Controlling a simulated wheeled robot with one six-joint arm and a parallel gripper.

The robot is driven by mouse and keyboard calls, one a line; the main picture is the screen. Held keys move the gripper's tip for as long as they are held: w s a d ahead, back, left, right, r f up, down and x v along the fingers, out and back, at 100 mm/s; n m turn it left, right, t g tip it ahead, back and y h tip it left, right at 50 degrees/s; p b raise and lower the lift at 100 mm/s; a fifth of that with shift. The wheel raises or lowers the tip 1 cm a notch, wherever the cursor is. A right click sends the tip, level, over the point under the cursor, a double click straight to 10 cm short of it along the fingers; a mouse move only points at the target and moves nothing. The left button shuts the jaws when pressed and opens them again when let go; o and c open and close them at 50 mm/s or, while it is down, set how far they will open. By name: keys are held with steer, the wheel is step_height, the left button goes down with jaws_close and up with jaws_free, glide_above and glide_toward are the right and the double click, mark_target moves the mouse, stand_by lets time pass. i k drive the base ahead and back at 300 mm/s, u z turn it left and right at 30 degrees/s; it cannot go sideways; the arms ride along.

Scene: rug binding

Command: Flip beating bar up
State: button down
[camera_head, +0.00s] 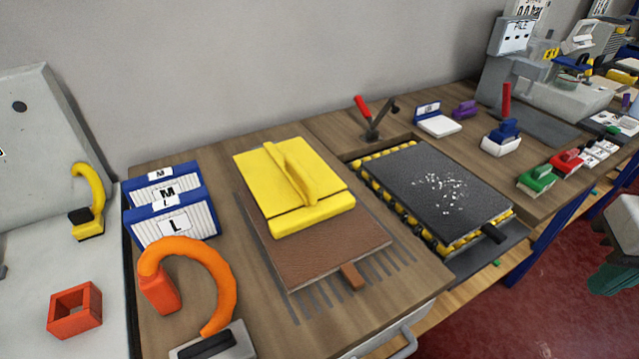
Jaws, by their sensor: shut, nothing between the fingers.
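No part is labelled as the beating bar, so I cannot tell which it is. A black plate (428,185) with white specks lies flat on a yellow-and-black roller frame (381,199); a short black handle (494,233) sticks out at its front right. Behind it stands a lever with a red handle (364,107), tilted up to the left. A yellow panel (262,190) with a raised yellow bar (291,174) lies on a brown board (325,251) with a brown tab at its front.
An orange curved piece (222,265) stands at the front left, near blue-and-white boxes (172,226) marked M and L. A red square frame (75,310) and a yellow hook (92,192) are further left. Small blue, green and red blocks stand at the right.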

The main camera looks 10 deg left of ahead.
mark_target(282, 177)
steer(key=u, duration=0.6)
steer(key=i, duration=0.1)
steer(key=u, duration=0.75)
